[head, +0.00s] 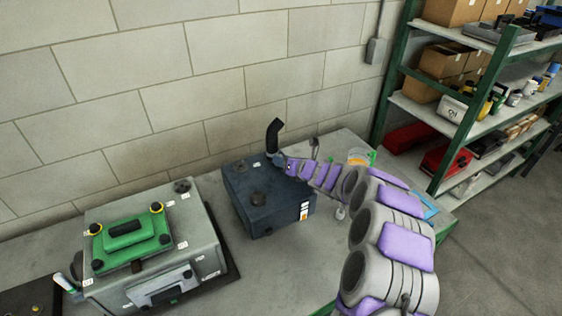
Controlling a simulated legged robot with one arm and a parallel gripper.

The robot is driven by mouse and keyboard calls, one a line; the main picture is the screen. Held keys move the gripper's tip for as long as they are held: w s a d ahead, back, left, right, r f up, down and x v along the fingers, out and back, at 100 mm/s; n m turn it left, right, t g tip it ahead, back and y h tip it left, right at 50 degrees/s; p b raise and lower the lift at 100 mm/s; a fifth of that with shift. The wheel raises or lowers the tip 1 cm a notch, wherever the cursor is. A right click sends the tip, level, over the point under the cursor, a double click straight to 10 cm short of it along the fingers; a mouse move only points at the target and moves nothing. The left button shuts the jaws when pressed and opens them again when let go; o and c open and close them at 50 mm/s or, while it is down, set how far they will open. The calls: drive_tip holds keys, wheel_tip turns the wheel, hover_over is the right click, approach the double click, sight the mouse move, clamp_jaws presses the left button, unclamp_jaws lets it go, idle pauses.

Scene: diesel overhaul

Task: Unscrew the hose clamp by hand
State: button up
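A black bent hose (273,137) rises from the back right of a dark blue-grey box (250,212) on the bench. My gripper (281,162) is at the foot of this hose, at the end of my purple and grey arm, which reaches in from the lower right. It appears to touch the hose foot or be very close to it. The hose clamp cannot be made out; the hose foot is small and partly covered by my gripper. The fingers are too small to show whether they are open or shut.
A grey machine with a green top (130,242) stands on the bench (205,185) to the left. A small container with orange and green (360,158) is behind my arm. A green-framed shelf (440,110) stands right. The block wall is behind.

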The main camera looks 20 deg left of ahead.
drive_tip(key=shift+s+d+r, duration=0.1)
drive_tip(key=shift+d+r, duration=0.1)
drive_tip(key=shift+d, duration=0.25)
drive_tip(key=shift+s+d+r, duration=0.1)
drive_tip(key=shift+d+r, duration=0.05)
drive_tip(key=shift+d, duration=0.3)
drive_tip(key=shift+a+f, duration=0.1)
drive_tip(key=shift+a, duration=0.05)
drive_tip(key=shift+c, duration=0.8)
drive_tip(key=shift+a+f, duration=0.2)
drive_tip(key=shift+a, duration=0.4)
drive_tip(key=shift+a+f, duration=0.2)
drive_tip(key=shift+a, duration=0.35)
drive_tip(key=shift+c, duration=1.4)
drive_tip(key=shift+a, duration=0.35)
drive_tip(key=c, duration=0.3)
drive_tip(key=shift+w+d+r, duration=0.1)
drive_tip(key=shift+w+d, duration=0.1)
drive_tip(key=shift+d, duration=0.2)
clamp_jaws()
drive_tip(key=shift+d+r, duration=0.1)
drive_tip(key=shift+b, duration=0.35)
drive_tip(key=shift+n+t+h+b, duration=0.35)
drive_tip(key=shift+n+b, duration=0.25)
drive_tip(key=shift+b, duration=0.95)
